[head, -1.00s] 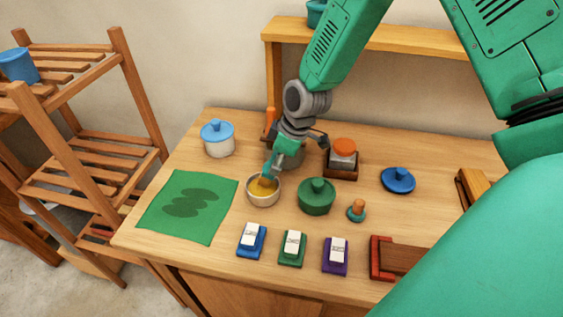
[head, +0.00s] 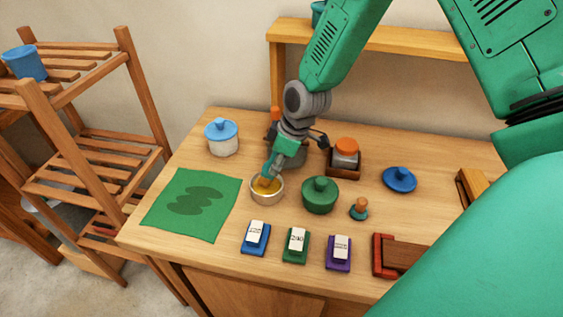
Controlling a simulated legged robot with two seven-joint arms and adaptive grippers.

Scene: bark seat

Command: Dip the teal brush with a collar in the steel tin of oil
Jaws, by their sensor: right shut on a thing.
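The steel tin of oil (head: 267,198) is a small round bowl with yellow oil in it, near the middle of the table. My right gripper (head: 286,150) is above and behind the tin, shut on the teal brush (head: 272,168). The brush points down and to the left, tilted, with its lower end inside the tin's rim at the oil. How deep the tip goes and the brush's collar cannot be made out clearly. My left gripper is not in view.
A green lidded pot (head: 319,197) stands close right of the tin, and a green cloth (head: 192,205) lies to its left. A white jar with a blue lid (head: 222,140) stands behind left. Several labelled blocks (head: 296,244) line the front. A brown box (head: 343,160) sits behind right.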

